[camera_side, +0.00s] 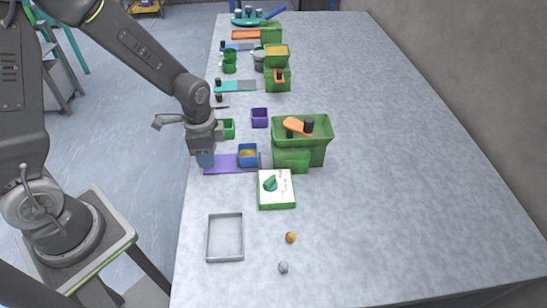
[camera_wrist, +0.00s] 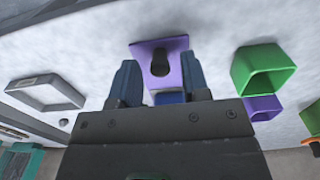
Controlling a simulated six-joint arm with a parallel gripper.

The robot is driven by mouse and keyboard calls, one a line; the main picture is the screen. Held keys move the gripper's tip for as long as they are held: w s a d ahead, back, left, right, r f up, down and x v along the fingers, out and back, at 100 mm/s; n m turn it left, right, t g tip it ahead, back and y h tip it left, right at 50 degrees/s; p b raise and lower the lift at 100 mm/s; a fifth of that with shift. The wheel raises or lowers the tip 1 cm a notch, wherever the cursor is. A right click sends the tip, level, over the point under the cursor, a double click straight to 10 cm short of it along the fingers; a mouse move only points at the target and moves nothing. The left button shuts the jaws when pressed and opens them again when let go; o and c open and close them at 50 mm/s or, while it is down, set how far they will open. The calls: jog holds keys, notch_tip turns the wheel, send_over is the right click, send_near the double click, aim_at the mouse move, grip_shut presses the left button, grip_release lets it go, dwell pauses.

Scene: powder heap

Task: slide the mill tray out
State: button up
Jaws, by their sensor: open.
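The mill (camera_side: 313,152) is a green box-shaped body with an orange crank and a black knob on top. Its flat purple tray (camera_side: 222,167) reaches out to the left at its foot. A blue square cup (camera_side: 248,158) with orange-tan contents stands on the tray close to the mill. In the wrist view the purple tray (camera_wrist: 180,45) bears an upright black knob (camera_wrist: 160,62), with the blue cup (camera_wrist: 170,98) partly hidden behind my gripper. My gripper (camera_wrist: 160,82) is open, its blue fingers either side of the knob's line. In the side view it hangs at the tray's left end (camera_side: 205,160), hiding the knob.
A green box (camera_side: 228,128) and a purple box (camera_side: 260,118) stand just behind. In front are a white-topped green block (camera_side: 277,202), an empty grey tray (camera_side: 225,259), an orange lump (camera_side: 291,237) and a grey lump (camera_side: 283,267). The table's right side is clear.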

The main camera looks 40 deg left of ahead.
jog(key=shift+r, duration=3.3)
jog(key=shift+r, duration=0.15)
jog(key=s+d+r+n+t, duration=0.1)
jog(key=s+r+n+t, duration=0.4)
jog(key=s+r+n, duration=0.4)
jog(key=s+r, duration=0.3)
jog(key=r, duration=0.2)
jog(key=shift+d+r+t, duration=0.25)
jog(key=shift+d+t, duration=0.05)
